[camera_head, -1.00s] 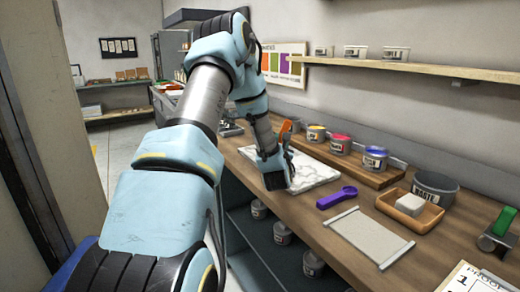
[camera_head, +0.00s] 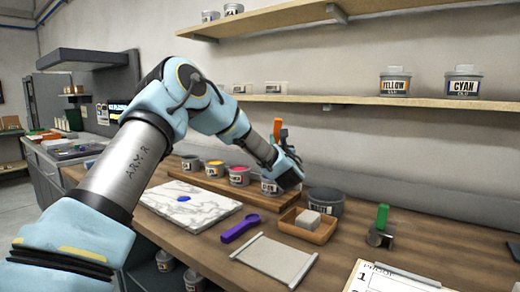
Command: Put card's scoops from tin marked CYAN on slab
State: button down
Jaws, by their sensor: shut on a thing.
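The pale marbled slab (camera_head: 165,208) lies on the counter, with one blue dab (camera_head: 183,199) on it. My gripper (camera_head: 272,181) is shut on an orange-handled tool (camera_head: 277,128) and is at the tin (camera_head: 268,188) at the right end of the wooden board. That tin's contents and the tool's lower end are hidden; its label is too small to read. Another tin, labelled CYAN and OLD (camera_head: 463,84), stands on the wall shelf. The clipboard card (camera_head: 385,280), headed PROOF, is cut off at the bottom edge, with most of its text out of view.
Tins with red (camera_head: 239,176) and yellow ink (camera_head: 214,169) share the board (camera_head: 210,182). Right of my gripper are a dark grey tin (camera_head: 325,201), a wooden tray (camera_head: 307,231) with a white block, and a green-handled item (camera_head: 381,230). A purple spoon (camera_head: 240,229) and grey plate (camera_head: 273,260) lie in front.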

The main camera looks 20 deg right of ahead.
jog(key=shift+d+f, duration=0.1)
jog(key=shift+f, duration=0.85)
jog(key=f+b, duration=0.1)
jog(key=f, duration=0.1)
jog(key=f+b, duration=0.4)
jog(key=shift+w+f, duration=0.4)
notch_tip(320, 180, up, 7)
jog(key=shift+r, duration=0.2)
dwell(1.4)
